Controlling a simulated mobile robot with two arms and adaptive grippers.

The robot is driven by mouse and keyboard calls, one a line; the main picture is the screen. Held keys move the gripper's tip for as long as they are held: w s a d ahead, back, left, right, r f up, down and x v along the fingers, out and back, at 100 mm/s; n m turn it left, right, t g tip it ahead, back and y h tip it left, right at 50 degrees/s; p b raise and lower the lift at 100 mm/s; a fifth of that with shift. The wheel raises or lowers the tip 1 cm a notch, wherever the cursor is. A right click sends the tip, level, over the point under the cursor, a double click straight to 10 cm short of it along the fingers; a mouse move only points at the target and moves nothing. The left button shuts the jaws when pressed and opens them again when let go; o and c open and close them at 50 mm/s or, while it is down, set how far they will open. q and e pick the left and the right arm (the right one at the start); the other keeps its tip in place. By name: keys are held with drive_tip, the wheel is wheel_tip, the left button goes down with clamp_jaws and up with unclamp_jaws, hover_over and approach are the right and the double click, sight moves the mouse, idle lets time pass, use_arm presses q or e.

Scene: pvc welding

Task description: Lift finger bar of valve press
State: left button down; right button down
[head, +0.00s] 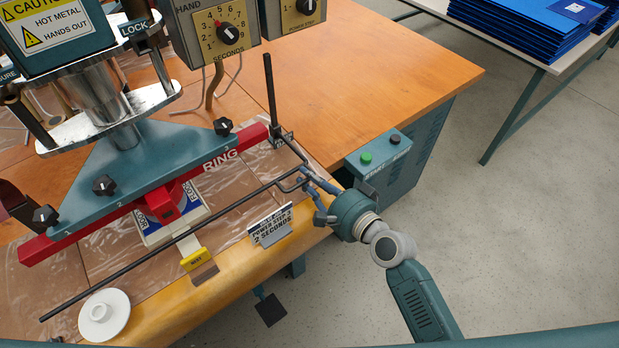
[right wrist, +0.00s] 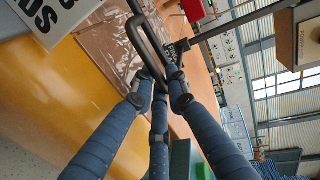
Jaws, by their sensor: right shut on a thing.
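The finger bar (head: 170,243) is a long thin black rod. It runs slantwise across the front of the valve press (head: 140,160), from the lower left to a bracket at the right. A small black loop handle sits near its right end; the loop (right wrist: 152,45) shows large in the right wrist view. My right gripper (head: 307,182) is at this handle, its blue-grey fingers shut on it. In the right wrist view the fingertips (right wrist: 160,82) meet at the loop's lower end. The bar's height above the table is hard to tell. My left gripper is not in view.
A red bar marked RING (head: 222,161) crosses under the press. A yellow tag (head: 194,259), a small sign (head: 271,226) and a white disc (head: 104,314) are near the table's front edge. A button box (head: 380,157) stands right of the gripper.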

drive_tip(key=shift+r, duration=0.15)
wheel_tip(320, 180, up, 19)
drive_tip(key=p, duration=1.8)
drive_tip(key=shift+f, duration=0.2)
drive_tip(key=c, duration=1.8)
unclamp_jaws()
drive_tip(key=shift+f, duration=0.15)
drive_tip(key=v, duration=1.2)
drive_tip(key=shift+f, duration=0.1)
